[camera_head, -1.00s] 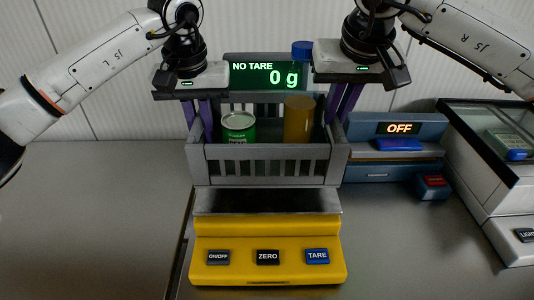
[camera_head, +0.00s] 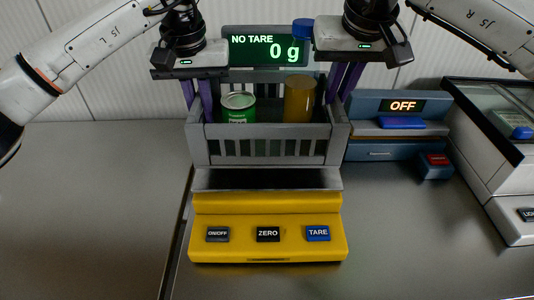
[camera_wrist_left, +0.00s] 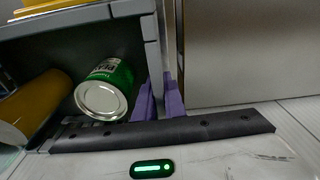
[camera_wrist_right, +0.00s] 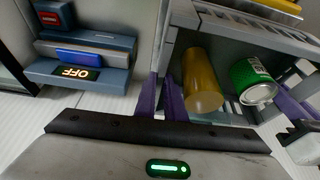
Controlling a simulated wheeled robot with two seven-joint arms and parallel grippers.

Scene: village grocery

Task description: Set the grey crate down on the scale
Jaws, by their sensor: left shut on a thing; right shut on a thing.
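The grey crate (camera_head: 268,145) is level above the yellow scale (camera_head: 268,212), in line with its dark weighing plate (camera_head: 266,180). A gap between crate and plate is hard to make out; the display (camera_head: 266,47) reads NO TARE, 0 g. A green can (camera_head: 238,108) and an amber cylinder (camera_head: 299,98) stand in the crate. My left gripper (camera_head: 199,100) is shut on the crate's left wall; its purple fingers straddle it in the left wrist view (camera_wrist_left: 160,100). My right gripper (camera_head: 342,85) is shut on the right wall, also seen in the right wrist view (camera_wrist_right: 162,96).
A blue device (camera_head: 385,150) with an OFF display (camera_head: 404,106) stands close to the right of the crate. A glass-topped case (camera_head: 500,150) is further right. A round blue thing (camera_head: 303,28) shows by the display. The counter at left (camera_head: 90,200) is clear.

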